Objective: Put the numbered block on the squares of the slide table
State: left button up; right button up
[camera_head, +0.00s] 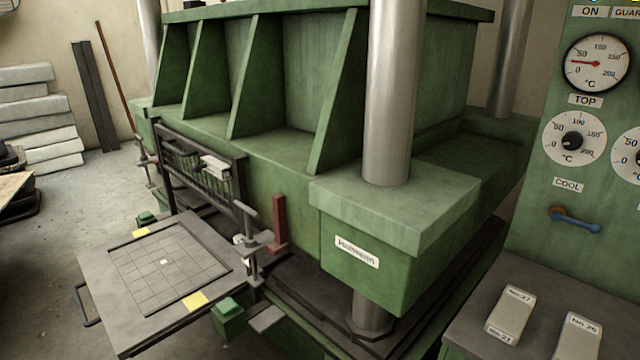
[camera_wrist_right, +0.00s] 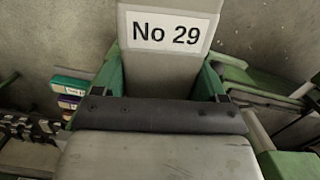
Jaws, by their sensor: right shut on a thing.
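A pale grey block (camera_wrist_right: 170,75) labelled "No 29" is held upright in the right wrist view. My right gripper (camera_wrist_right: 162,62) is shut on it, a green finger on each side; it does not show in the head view. The slide table (camera_head: 105,290) is a grey plate at lower left in the head view. Its squares (camera_head: 168,262) form a dark grid with a small white mark near the middle and yellow patches at two edges. No block stands on the squares. My left gripper is not in view.
The green press (camera_head: 390,215) with steel columns stands beside the slide table. Two more blocks, No 27 (camera_head: 510,314) and No 26 (camera_head: 578,338), lie on a grey top at lower right, below a gauge panel (camera_head: 570,130). A dark rack (camera_head: 200,168) stands behind the slide table.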

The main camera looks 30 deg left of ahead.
aim_at(164, 262)
jog(key=i+j, duration=0.1)
jog(key=j, duration=2.5)
jog(key=i+j, duration=0.15)
jog(key=j, duration=2.45)
jog(key=i+j, duration=0.1)
jog(key=j, duration=0.8)
jog(key=i+j, duration=0.15)
jog(key=j, duration=0.3)
jog(key=i+j, duration=0.1)
jog(key=j, duration=0.3)
